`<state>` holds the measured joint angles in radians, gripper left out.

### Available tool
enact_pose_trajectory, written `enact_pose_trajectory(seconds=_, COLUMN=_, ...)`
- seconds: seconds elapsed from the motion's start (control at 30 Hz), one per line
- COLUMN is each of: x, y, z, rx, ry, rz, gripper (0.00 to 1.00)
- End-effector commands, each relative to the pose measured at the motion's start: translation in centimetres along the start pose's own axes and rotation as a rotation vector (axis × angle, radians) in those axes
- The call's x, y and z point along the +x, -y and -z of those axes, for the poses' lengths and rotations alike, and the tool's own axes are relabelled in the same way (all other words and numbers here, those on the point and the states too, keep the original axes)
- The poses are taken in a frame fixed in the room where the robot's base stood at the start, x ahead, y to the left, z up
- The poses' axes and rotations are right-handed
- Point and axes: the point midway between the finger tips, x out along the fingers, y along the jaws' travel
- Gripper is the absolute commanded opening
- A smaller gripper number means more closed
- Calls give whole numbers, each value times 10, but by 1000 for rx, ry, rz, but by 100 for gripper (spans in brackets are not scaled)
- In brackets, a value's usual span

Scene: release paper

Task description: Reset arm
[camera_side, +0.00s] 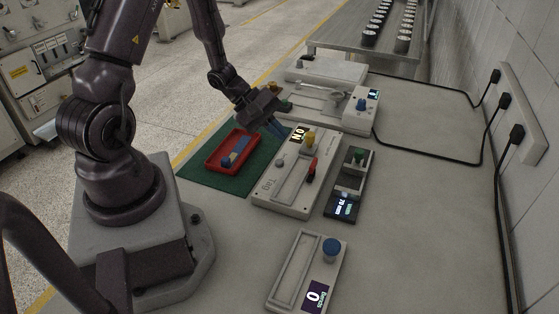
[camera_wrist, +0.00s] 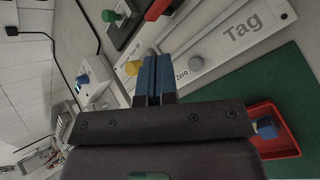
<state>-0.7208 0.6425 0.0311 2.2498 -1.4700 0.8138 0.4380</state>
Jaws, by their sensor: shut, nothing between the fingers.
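My gripper (camera_side: 277,131) is over the left edge of a white device (camera_side: 287,196), near its lit display and beside the green mat (camera_side: 257,163). In the wrist view the blue fingers of my gripper (camera_wrist: 153,80) are pressed together with nothing between them. Behind the fingertips there is the device's pale panel with a yellow knob (camera_wrist: 132,67), a "Zero" button (camera_wrist: 195,63) and the word "Tag". I cannot tell how high the fingertips are above the panel.
A red tray (camera_side: 211,163) holding a blue object (camera_side: 238,147) lies on the mat. A narrow device with a green knob (camera_side: 358,155) stands right of the white device. A blue-knobbed device (camera_side: 289,272) is in front. More devices stand behind; black cables run along the wall.

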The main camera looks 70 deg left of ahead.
Motion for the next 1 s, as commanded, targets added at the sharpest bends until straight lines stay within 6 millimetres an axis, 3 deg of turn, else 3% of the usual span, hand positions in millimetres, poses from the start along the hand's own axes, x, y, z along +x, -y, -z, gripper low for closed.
enact_pose_trajectory(seconds=0.43, x=0, y=0, z=0, rx=-17, ry=2, rz=0, gripper=0)
enact_pose_trajectory(seconds=0.57, x=0, y=15, z=-9, rx=-11, ry=44, rz=71, gripper=0)
enact_pose_trajectory(seconds=0.77, x=-25, y=24, z=-51, rx=210, ry=109, rz=249, gripper=0)
enact_pose_trajectory(seconds=1.0, x=-69, y=23, z=-112, rx=663, ry=90, rz=477, gripper=0)
